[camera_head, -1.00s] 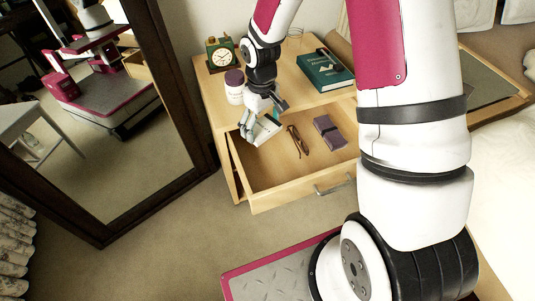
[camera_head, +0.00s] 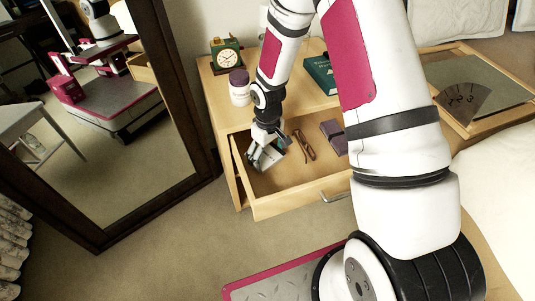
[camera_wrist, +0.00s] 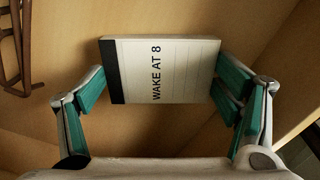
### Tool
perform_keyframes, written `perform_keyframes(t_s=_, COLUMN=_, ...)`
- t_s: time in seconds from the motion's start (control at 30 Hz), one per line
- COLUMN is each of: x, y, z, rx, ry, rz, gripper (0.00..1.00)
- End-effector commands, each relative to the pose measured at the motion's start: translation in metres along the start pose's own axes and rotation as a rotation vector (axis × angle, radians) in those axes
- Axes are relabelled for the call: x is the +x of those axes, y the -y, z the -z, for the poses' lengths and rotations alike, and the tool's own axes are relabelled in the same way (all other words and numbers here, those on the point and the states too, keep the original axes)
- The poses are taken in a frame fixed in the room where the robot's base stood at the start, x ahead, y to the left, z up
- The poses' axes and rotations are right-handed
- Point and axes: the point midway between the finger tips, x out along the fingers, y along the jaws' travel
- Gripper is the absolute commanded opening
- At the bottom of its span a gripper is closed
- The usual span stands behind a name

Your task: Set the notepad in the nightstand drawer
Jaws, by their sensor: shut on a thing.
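The notepad is a small white pad with a dark band and the words "WAKE AT 8" (camera_wrist: 165,72) in the wrist view. My gripper (camera_wrist: 160,88) is shut on it, one teal-padded finger at each side edge. In the head view my gripper (camera_head: 268,152) is down inside the left part of the open nightstand drawer (camera_head: 300,202). There the notepad is mostly hidden by the fingers. The wooden drawer bottom shows behind the pad in the wrist view; whether the pad touches it, I cannot tell.
Brown folded glasses (camera_head: 304,145) and a purple wallet-like item (camera_head: 334,136) lie in the drawer to the right of my gripper. On the nightstand top stand a clock (camera_head: 227,56), a lidded jar (camera_head: 239,90) and a green book (camera_head: 319,74). A mirror (camera_head: 183,110) stands at the left.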

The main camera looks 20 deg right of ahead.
Motion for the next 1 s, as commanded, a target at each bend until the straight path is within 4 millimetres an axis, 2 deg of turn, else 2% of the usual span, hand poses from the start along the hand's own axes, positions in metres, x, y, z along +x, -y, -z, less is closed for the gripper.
perform_keyframes(t_s=0.23, x=0.003, y=0.000, z=0.000, rx=0.000, ry=0.000, rz=0.000, gripper=0.54)
perform_keyframes(t_s=0.27, x=0.003, y=0.000, z=0.000, rx=0.000, ry=0.000, rz=0.000, gripper=0.90)
perform_keyframes(t_s=0.3, x=0.002, y=0.000, z=0.000, rx=0.000, ry=0.000, rz=0.000, gripper=0.99)
perform_keyframes(t_s=0.77, x=-0.002, y=0.000, z=0.000, rx=0.000, ry=-0.001, rz=0.000, gripper=1.00)
perform_keyframes(t_s=0.87, x=-0.015, y=0.000, z=0.001, rx=0.001, ry=-0.003, rz=0.000, gripper=1.00)
perform_keyframes(t_s=1.0, x=-0.044, y=0.000, z=0.001, rx=0.001, ry=-0.004, rz=-0.001, gripper=1.00)
